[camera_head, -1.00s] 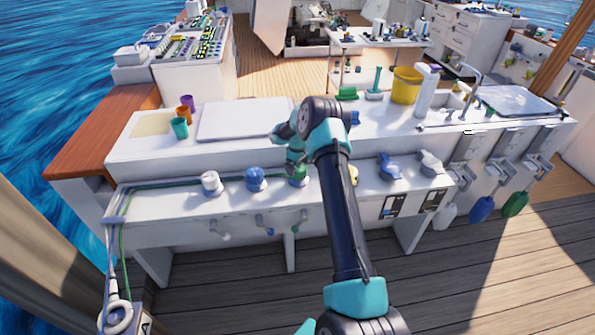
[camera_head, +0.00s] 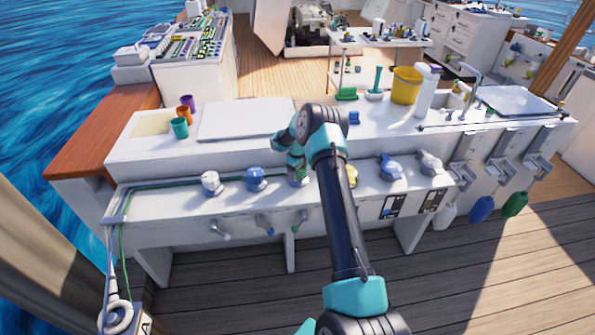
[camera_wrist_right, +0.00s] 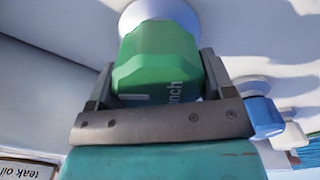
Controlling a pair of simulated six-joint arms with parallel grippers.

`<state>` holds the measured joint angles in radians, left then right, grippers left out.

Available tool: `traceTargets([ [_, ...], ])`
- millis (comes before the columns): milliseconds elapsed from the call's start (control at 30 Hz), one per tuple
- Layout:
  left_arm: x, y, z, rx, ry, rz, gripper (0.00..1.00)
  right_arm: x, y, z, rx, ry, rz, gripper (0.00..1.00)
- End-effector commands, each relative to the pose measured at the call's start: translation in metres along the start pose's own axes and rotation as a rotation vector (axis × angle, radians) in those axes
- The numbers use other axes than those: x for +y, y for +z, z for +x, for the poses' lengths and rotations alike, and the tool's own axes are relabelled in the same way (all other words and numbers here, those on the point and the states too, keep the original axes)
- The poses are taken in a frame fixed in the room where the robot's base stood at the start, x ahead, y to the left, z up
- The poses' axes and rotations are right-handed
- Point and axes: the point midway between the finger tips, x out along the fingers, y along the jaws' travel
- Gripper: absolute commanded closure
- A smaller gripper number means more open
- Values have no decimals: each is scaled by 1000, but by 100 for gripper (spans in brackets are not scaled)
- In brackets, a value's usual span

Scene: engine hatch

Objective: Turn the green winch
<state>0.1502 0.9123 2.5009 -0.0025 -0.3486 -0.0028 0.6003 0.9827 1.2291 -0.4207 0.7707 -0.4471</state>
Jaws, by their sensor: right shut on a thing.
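The green winch (camera_wrist_right: 158,62) fills the middle of the right wrist view, with white lettering on its face and a white round base behind it. My right gripper (camera_wrist_right: 158,85) is shut on it, one finger on each side. In the head view the right gripper (camera_head: 297,170) reaches down onto the green winch (camera_head: 298,181), which is mostly hidden by the gripper. My left gripper is not in view.
A white winch (camera_head: 211,183) and a blue winch (camera_head: 256,179) stand left of the green one on the ledge. A yellow one (camera_head: 352,175), partly behind my arm, stands to the right. Cups (camera_head: 180,127) and a yellow bucket (camera_head: 406,85) stand on the counter above.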

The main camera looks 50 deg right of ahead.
Motion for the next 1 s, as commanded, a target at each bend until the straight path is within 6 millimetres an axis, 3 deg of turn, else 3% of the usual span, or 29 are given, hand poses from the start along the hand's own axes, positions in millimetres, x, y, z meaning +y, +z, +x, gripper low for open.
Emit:
traceTargets([
  [100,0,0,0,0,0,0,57,0,0,0,0,1,0,48],
  [533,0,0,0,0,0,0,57,1,0,0,1,-1,75,48],
  [1000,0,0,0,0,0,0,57,3,0,0,1,-2,413,49],
])
